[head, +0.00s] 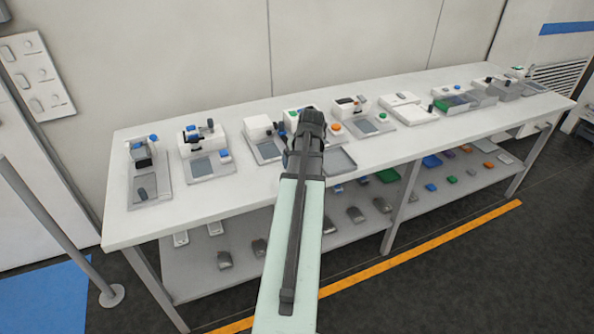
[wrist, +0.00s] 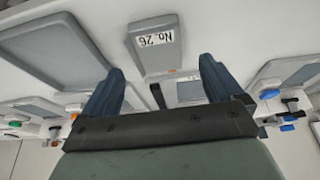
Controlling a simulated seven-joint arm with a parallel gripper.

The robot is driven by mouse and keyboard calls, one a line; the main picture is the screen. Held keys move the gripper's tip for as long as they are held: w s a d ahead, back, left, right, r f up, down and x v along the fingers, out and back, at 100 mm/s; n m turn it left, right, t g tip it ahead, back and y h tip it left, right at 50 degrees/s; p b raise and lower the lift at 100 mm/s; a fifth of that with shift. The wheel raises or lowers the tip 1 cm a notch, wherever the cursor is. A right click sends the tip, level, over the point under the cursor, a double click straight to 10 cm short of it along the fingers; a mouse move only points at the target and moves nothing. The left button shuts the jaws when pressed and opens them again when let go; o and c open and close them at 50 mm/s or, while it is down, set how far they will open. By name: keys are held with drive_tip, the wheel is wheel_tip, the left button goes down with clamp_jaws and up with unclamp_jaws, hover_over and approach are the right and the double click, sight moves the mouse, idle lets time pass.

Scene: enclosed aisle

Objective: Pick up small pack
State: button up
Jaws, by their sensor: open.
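A small grey pack (wrist: 150,58) with a white label reading "No. 26" shows upside down in the wrist view, on the white table top. It lies ahead of and between my two blue fingers, apart from both. My gripper (wrist: 162,68) is open with nothing between its fingers. In the head view my gripper (head: 309,118) is above the middle of the table. My arm hides the table beneath it there, and I cannot make out the labelled pack in that view.
A long white table (head: 240,197) carries a row of small devices on grey plates. A grey tray (head: 337,160) lies right of my arm; it also shows in the wrist view (wrist: 60,52). A lower shelf (head: 200,273) holds several small items. A wall stands behind the table.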

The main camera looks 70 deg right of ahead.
drive_tip(key=shift+x, duration=2.35)
drive_tip(key=shift+s+a, duration=0.1)
drive_tip(key=shift+c, duration=0.4)
drive_tip(key=c, duration=1.2)
drive_tip(key=shift+o, duration=0.2)
